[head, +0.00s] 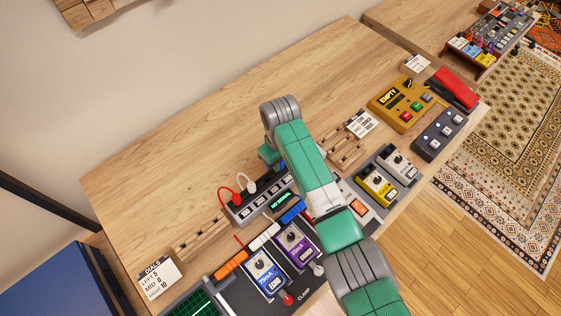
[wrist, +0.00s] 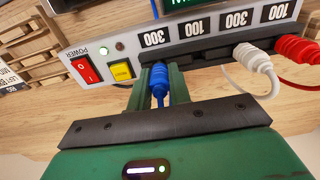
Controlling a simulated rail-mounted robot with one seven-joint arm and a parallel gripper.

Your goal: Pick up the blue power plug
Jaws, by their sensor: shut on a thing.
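The blue power plug (wrist: 160,82) is ribbed and sits between the two green fingers of my gripper (wrist: 160,77) in the wrist view. The fingers are shut on it from both sides.
A white plug (wrist: 256,62) and a red plug (wrist: 297,47) with cords stand on the strip close by. The strip has a red power switch (wrist: 85,70) and a yellow button (wrist: 121,71). Pedals (head: 262,274) stand in front. The table's back left is clear.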

